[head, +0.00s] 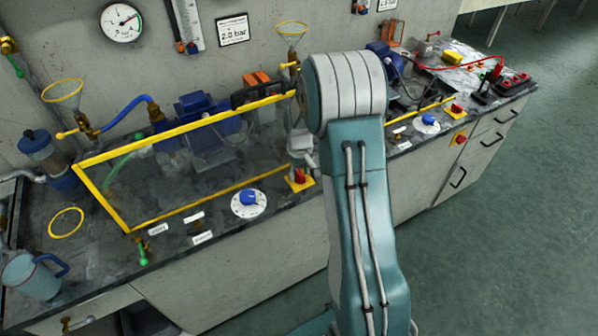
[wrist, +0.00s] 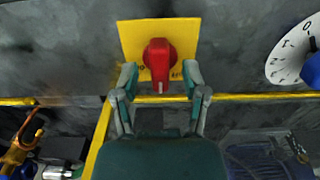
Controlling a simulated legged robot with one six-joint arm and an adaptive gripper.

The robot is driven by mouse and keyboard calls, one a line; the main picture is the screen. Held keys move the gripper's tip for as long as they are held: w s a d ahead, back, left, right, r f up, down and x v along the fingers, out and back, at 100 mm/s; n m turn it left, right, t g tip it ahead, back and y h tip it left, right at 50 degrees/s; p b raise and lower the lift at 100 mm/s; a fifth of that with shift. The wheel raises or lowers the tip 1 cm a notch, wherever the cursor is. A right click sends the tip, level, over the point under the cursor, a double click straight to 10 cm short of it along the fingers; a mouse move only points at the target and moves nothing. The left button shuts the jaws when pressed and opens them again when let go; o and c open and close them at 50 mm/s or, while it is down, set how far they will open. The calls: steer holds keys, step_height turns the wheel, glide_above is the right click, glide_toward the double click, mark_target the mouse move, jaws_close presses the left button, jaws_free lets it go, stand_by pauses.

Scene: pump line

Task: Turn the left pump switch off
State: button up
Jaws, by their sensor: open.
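The left pump switch is a red rotary knob on a yellow plate (head: 299,179), at the counter's front edge beside the clear screen. It also shows in the wrist view as the red knob (wrist: 159,60), its narrow handle pointing down the picture. My gripper (wrist: 160,82) is open, with one finger on each side of the knob's handle. Whether either finger touches it cannot be told. The fingers partly cover the plate's markings. In the head view the gripper (head: 303,157) is partly hidden by my arm, just above and behind the switch.
A yellow-framed clear screen (head: 125,222) stands behind the switch. A white dial with a blue knob (head: 249,203) is to its left. A second red switch (head: 457,109), a red button (head: 460,140) and another blue dial (head: 427,124) are farther right. Pumps and hoses crowd the back.

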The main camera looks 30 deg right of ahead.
mark_target(299, 173)
step_height(299, 173, up, 12)
stand_by(0.4)
steer(key=shift+f, duration=0.1)
